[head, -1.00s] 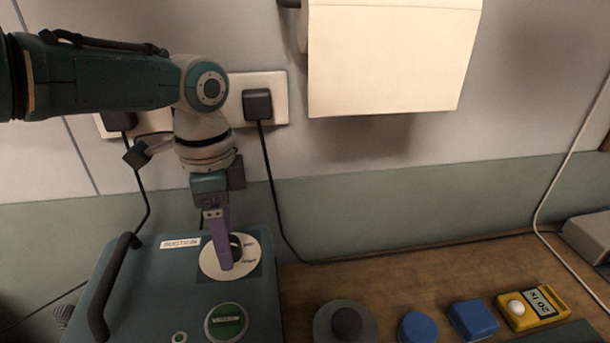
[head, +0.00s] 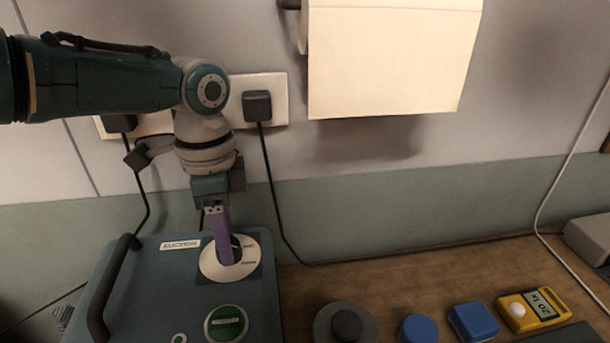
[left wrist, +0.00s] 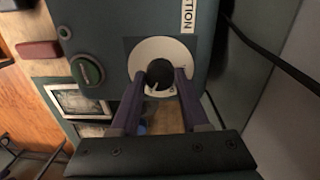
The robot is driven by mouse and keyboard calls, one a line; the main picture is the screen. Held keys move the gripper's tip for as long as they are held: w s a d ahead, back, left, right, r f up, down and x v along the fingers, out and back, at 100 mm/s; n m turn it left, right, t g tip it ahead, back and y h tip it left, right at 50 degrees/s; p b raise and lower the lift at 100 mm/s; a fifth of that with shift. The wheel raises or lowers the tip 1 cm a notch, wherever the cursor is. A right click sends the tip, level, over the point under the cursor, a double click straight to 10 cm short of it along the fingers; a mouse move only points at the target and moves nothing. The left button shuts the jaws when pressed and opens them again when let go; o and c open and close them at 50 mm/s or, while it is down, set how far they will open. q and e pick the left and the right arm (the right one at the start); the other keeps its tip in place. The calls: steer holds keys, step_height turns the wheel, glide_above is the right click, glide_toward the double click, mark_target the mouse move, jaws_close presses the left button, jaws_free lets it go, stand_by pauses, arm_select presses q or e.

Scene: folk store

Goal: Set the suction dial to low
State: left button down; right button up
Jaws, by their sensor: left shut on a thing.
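The suction dial is a black knob (left wrist: 160,73) on a round white plate (head: 212,268), set in the top of a teal box (head: 165,290) with a "SUCTION" label (head: 180,244). My left gripper (head: 229,258) comes down on the dial from above, its purple fingers partly hiding the knob in the head view. In the left wrist view its two fingers (left wrist: 159,76) lie on either side of the knob, shut on it. A pale mark shows on the knob's lower edge there. The small words on the plate are too blurred to read. My right gripper is not in view.
A green round button (head: 227,323) sits in front of the dial, and a dark handle (head: 108,290) rises at the box's left. Black cables hang from the wall sockets behind. Blue items (head: 473,321) and a yellow meter (head: 533,309) stand on the wooden bench to the right.

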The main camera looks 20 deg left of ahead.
arm_select(q)
steer(key=shift+n, duration=0.3)
steer(key=n+p, duration=0.2)
steer(key=n, duration=0.3)
steer(key=shift+s, duration=0.1)
steer(key=n+p, duration=0.2)
steer(key=n, duration=0.4)
steer(key=shift+d+n, duration=0.1)
steer(key=shift+n, duration=0.3)
steer(key=n+p, duration=0.2)
steer(key=n, duration=0.4)
steer(key=shift+t, duration=0.4)
steer(key=n, duration=0.5)
steer(key=shift+n+p, duration=0.3)
steer(key=shift+p, duration=0.05)
steer(key=shift+c, duration=2)
jaws_free()
